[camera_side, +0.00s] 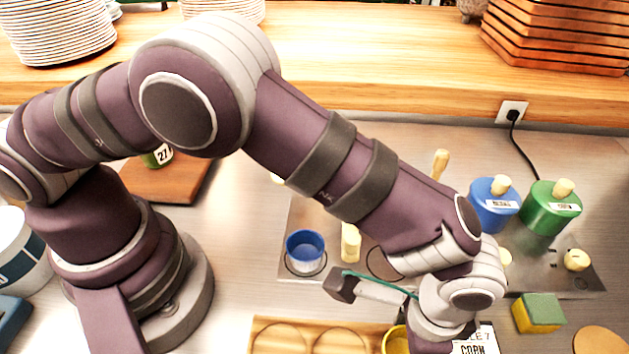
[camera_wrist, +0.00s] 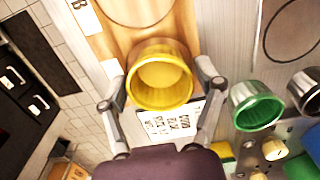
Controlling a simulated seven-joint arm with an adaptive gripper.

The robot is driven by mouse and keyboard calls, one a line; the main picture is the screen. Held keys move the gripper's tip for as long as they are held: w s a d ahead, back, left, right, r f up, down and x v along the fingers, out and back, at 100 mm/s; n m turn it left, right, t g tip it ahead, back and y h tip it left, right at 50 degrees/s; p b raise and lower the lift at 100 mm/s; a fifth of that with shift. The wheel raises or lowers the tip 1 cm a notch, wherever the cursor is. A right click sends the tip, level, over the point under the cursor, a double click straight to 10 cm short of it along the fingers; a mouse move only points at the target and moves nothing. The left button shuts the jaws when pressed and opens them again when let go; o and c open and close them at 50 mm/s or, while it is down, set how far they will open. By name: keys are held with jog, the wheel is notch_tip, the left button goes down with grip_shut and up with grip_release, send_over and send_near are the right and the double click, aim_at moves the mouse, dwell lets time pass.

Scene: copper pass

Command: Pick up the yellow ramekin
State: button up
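The yellow ramekin (camera_wrist: 160,84) sits at the centre of the wrist view, between the two fingers of my gripper (camera_wrist: 161,76). The fingers are spread wide, one on each side, with a visible gap between each finger and the ramekin's wall. The ramekin looks empty. In the side view only part of the yellow ramekin (camera_side: 396,342) shows at the bottom edge, beside my gripper's body. The fingertips are not clear there. The ramekin appears to be on or at the end of a wooden board with round outlines (camera_side: 270,341).
A printed card (camera_side: 478,341) lies close to my gripper. A blue ramekin (camera_side: 305,252) stands on the metal plate. A green ramekin (camera_wrist: 254,105) and a dark one (camera_wrist: 306,92) are to the right in the wrist view. A sponge (camera_side: 538,314) and blue and green canisters (camera_side: 550,212) stand right.

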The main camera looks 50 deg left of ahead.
jog(key=c, duration=0.8)
jog(key=shift+r, duration=0.1)
